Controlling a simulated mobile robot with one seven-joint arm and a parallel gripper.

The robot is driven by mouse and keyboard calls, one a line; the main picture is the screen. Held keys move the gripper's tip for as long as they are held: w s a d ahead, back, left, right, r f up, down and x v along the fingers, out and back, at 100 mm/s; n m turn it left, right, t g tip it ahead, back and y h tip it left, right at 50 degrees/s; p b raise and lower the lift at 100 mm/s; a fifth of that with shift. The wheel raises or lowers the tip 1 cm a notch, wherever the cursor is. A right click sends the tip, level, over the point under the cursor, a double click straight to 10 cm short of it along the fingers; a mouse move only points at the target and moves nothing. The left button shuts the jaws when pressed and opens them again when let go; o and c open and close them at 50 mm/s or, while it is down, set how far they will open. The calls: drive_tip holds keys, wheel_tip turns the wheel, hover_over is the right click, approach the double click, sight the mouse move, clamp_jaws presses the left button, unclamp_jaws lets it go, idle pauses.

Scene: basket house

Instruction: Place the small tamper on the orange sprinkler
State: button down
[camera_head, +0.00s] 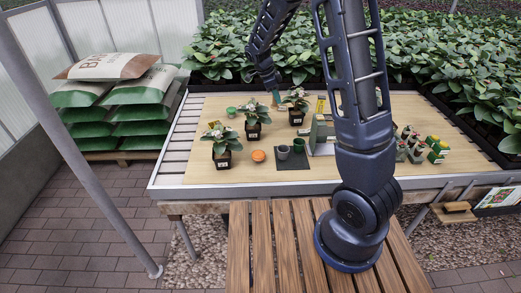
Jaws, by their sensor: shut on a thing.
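My gripper (273,86) is over the far part of the potting table, left of the table's middle, pointing down. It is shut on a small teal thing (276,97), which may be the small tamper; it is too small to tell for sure. A round orange object (258,155), which looks like the orange sprinkler, rests on the table's near part, left of a dark mat. The gripper is well behind it and apart from it.
Potted plants (222,159) stand around the path between gripper and orange object. Two small pots (283,152) stand on the dark mat (293,165). A grey stand (321,133) and several green-and-yellow containers (437,152) are to the right. The table's near left (195,175) is clear.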

drive_tip(key=s+a+r, duration=0.3)
drive_tip(key=s+a, duration=0.5)
drive_tip(key=s, duration=0.2)
hover_over(260, 153)
wheel_tip(260, 153, down, 20)
drive_tip(key=shift+w+f, duration=0.1)
drive_tip(key=shift+w, duration=0.05)
drive_tip(key=shift+f, duration=0.1)
drive_tip(key=c, duration=1.3)
unclamp_jaws()
